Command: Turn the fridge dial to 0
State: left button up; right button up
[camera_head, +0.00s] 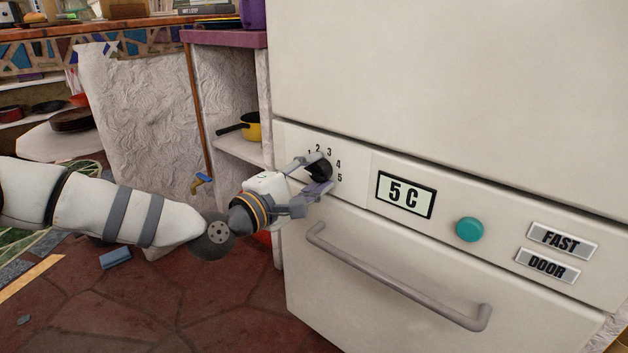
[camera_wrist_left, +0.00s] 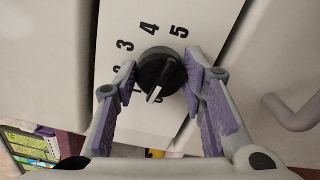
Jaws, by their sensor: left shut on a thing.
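The fridge dial (camera_head: 321,169) is a round black knob on the white fridge's control panel, with printed numbers around it. In the left wrist view the dial (camera_wrist_left: 158,70) has a white pointer aimed at the lower left, near the partly hidden low numbers by 0 and 1. I cannot tell exactly which mark it meets. My left gripper (camera_head: 312,175) has its fingers on either side of the knob and is shut on it. Its purple-padded fingers also show in the left wrist view (camera_wrist_left: 161,82). My right gripper is not in view.
The fridge panel has a display (camera_head: 405,195) reading 5 C, a teal button (camera_head: 469,229) and FAST (camera_head: 562,240) and DOOR (camera_head: 547,265) labels. A grey handle (camera_head: 400,280) sticks out below. A yellow pan (camera_head: 251,127) stands on a shelf to the left.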

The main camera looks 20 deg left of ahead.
pick_arm(q)
jog(key=shift+n+b, duration=0.9)
jog(key=shift+n, duration=1)
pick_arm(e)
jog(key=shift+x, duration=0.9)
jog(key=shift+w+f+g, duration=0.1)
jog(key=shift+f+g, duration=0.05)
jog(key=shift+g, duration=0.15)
pick_arm(q)
jog(key=o, duration=1.2)
jog(key=shift+c, duration=0.2)
jog(key=v, duration=1.2)
jog(key=shift+r, duration=0.1)
